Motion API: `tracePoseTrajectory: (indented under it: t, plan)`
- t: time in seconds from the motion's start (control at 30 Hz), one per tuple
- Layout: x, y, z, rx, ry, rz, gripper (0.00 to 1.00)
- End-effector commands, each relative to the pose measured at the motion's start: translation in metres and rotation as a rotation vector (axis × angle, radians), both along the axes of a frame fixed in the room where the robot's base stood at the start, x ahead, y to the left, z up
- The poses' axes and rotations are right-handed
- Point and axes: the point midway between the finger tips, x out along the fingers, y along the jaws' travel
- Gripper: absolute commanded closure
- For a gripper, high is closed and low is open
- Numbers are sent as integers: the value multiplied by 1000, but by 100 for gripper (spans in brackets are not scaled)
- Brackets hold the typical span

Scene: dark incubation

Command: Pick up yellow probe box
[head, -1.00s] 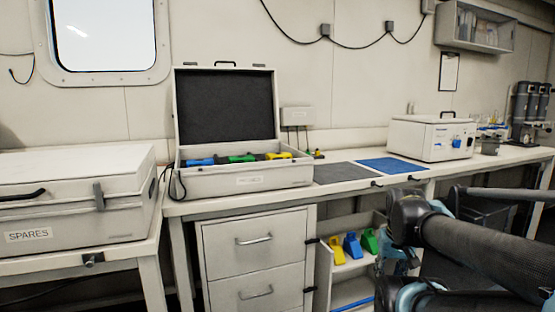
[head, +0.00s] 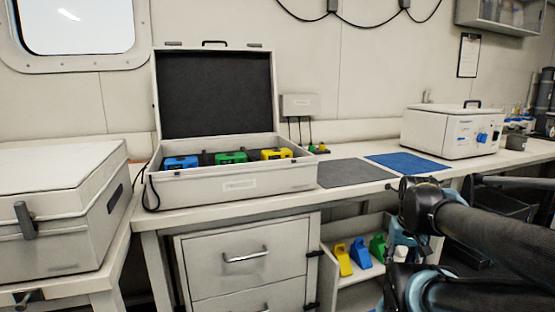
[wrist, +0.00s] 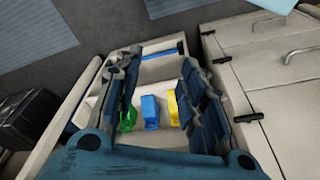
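A yellow box (head: 276,154) sits at the right end of an open case (head: 240,183) on the bench, in the head view. A green box (head: 231,157) and a blue box (head: 181,162) sit left of it. On a shelf under the bench stand a yellow piece (head: 343,260), a blue piece (head: 361,252) and a green piece (head: 378,246). The same yellow piece (wrist: 172,107), blue piece (wrist: 150,112) and green piece (wrist: 127,121) show in the wrist view. My gripper (wrist: 160,60) is open and empty, its fingers apart, pointing toward the shelf, away from the case.
The case's raised lid (head: 213,95) stands behind the boxes. A grey mat (head: 352,173) and a blue mat (head: 407,162) lie bare right of the case. A white machine (head: 455,132) stands farther right. Drawers (head: 248,260) are below, and a closed grey case (head: 60,215) is at left.

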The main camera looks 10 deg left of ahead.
Motion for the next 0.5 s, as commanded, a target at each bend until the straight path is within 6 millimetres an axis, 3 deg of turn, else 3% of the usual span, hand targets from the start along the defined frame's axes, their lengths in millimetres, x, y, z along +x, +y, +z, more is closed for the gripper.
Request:
tracePoseTrajectory:
  t: [0.03, 0.1, 0.27, 0.5]
  plan:
    - [-6, 1, 6, 0, -9, 6, 44]
    - [-4, 3, 14, 1, -9, 32, 28]
    - [21, 15, 54, 9, 5, 181, 28]
    - [78, 58, 143, 33, 28, 544, 28]
